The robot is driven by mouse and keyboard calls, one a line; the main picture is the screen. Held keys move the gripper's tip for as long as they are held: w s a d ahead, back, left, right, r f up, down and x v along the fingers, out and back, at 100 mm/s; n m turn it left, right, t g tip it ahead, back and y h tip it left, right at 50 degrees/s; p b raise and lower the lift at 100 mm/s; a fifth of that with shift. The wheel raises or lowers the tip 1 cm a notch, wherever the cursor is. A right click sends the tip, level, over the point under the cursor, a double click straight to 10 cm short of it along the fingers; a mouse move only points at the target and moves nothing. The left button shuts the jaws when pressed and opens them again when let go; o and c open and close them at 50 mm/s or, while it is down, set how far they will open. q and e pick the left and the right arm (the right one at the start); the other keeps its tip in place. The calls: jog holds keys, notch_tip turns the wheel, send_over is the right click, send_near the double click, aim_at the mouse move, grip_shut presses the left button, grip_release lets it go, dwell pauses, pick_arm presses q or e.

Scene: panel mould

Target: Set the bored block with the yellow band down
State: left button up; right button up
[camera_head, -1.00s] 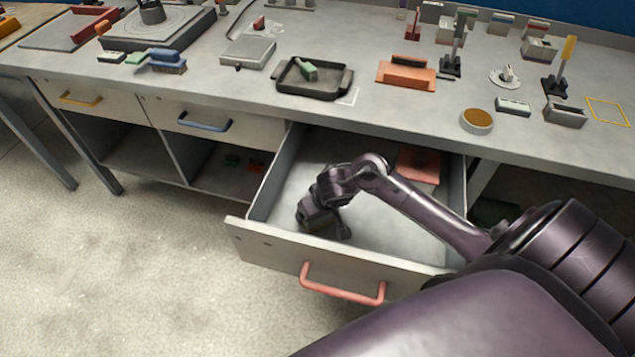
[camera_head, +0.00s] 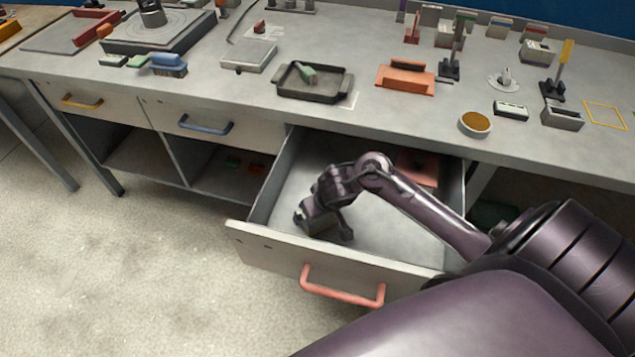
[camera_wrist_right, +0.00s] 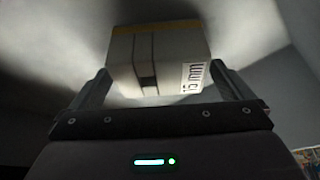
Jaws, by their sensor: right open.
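The bored block with the yellow band (camera_wrist_right: 155,62) is pale grey-beige in the right wrist view. Its yellow band runs along the top edge, a dark slot shows in its face and a printed white label sits at its right. My right gripper (camera_wrist_right: 162,82) is open, with one finger on each side of the block and a narrow gap visible beside it. In the head view this gripper (camera_head: 323,230) is low inside the open drawer (camera_head: 300,256), and the block (camera_head: 318,225) shows partly between its fingers, near the drawer's front left. My left gripper is not in view.
The drawer has a red handle (camera_head: 342,291) and a red item (camera_head: 418,168) at its back right. The bench top (camera_head: 400,118) above holds a black tray (camera_head: 315,95), an orange holder (camera_head: 405,80) and a round tan-topped dish (camera_head: 475,124). The drawer floor around the gripper is mostly clear.

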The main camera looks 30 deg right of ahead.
jog(key=p+v, duration=0.5)
jog(key=v, duration=0.5)
